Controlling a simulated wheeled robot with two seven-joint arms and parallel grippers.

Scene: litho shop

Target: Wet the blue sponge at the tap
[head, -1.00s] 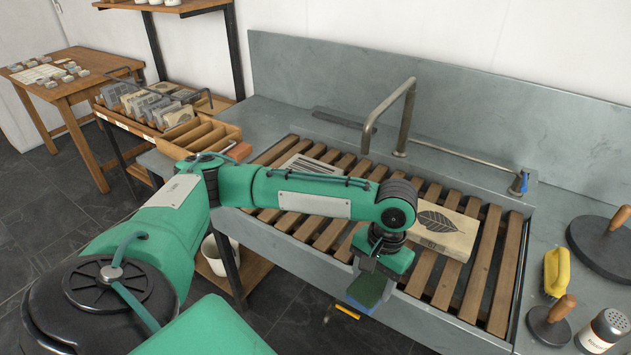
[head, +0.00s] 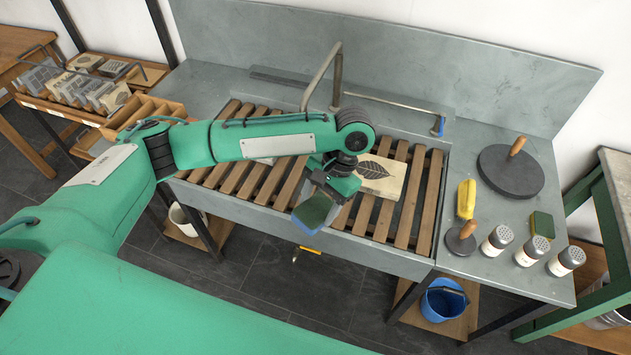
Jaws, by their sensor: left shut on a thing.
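My left gripper (head: 325,189) is shut on the blue sponge (head: 309,216), which shows a blue body and a dark green face. It holds the sponge above the front edge of the sink, left of and in front of the leaf stone (head: 381,177). The tap (head: 336,82) is a bent grey metal pipe at the back of the sink, with its spout over the slats. A blue-ended part (head: 439,126) sits at the right end of a rod behind the sink. The sponge is apart from the tap. My right gripper is not in view.
Wooden slats (head: 428,203) cover the sink. On the right counter are a yellow object (head: 466,199), a round dark disc (head: 511,172), a green-and-yellow sponge (head: 541,225) and several shakers (head: 531,250). A blue bucket (head: 443,302) stands below.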

